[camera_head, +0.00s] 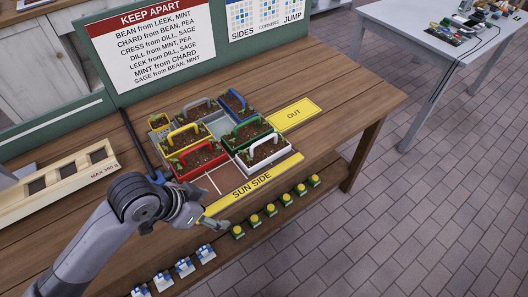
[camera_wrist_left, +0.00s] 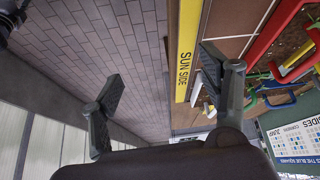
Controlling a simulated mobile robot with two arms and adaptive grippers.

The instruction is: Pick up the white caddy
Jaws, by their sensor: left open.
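The white caddy (camera_head: 264,158) stands upright on the wooden table, at the front right of a block of planted caddies. It holds dark soil with small green shoots, and its white handle arches over the top. My left gripper (camera_head: 208,208) is open and empty. It is near the table's front edge, to the left of and nearer than the white caddy, and apart from it. In the left wrist view my two fingers (camera_wrist_left: 160,80) are spread wide with nothing between them. I cannot make out the white caddy surely there. My right gripper is not in view.
The red caddy (camera_head: 200,164) and green caddy (camera_head: 248,135) stand close by the white one. A yellow SUN SIDE strip (camera_head: 252,184) runs in front, and a yellow OUT card (camera_head: 293,114) lies behind right. The table's right end (camera_head: 355,95) is clear. Small yellow-topped items line a lower shelf.

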